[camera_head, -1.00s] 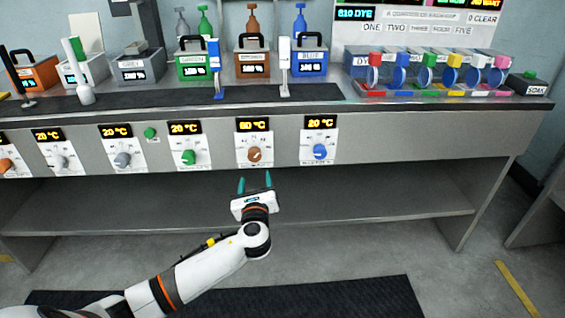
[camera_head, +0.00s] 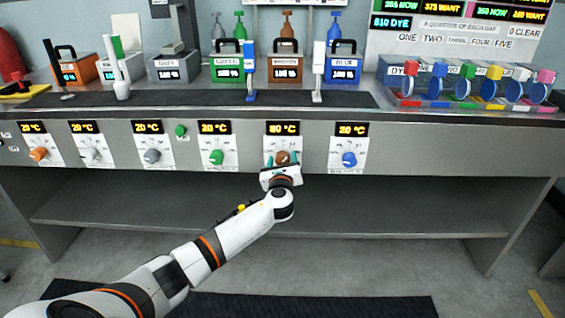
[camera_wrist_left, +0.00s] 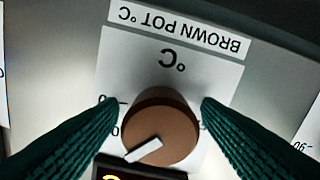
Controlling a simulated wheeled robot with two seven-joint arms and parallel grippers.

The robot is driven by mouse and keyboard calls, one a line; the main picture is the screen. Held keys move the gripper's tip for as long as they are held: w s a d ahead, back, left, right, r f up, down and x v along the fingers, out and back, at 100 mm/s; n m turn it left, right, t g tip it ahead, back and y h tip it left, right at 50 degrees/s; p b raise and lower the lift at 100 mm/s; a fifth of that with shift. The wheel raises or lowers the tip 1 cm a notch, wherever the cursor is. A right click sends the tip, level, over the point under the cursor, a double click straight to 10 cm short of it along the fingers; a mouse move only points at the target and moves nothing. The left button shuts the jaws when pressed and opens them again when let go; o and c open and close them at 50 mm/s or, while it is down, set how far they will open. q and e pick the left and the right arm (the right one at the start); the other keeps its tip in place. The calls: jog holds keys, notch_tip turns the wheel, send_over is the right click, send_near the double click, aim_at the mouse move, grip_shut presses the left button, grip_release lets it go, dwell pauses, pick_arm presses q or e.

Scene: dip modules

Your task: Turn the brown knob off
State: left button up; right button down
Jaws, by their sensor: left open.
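The brown knob (camera_head: 283,158) sits on a white dial panel on the bench front, under a display that appears to read 80 °C. My left gripper (camera_head: 283,160) is at the knob, with its teal fingers on either side of it. In the left wrist view the brown knob (camera_wrist_left: 160,128) lies between the two open fingers (camera_wrist_left: 160,125), with a visible gap to at least the left finger. Its white pointer mark slants toward the lower left of that view. A label reading BROWN POT °C shows upside down. My right gripper is not in view.
The blue knob (camera_head: 349,160) is to the right and the green knob (camera_head: 217,157) to the left, each on its own panel. A small green button (camera_head: 181,130) is farther left. The bench top (camera_head: 200,99) overhangs above; a shelf (camera_head: 390,222) lies below.

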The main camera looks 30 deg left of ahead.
pick_arm(q)
jog(key=c, duration=1)
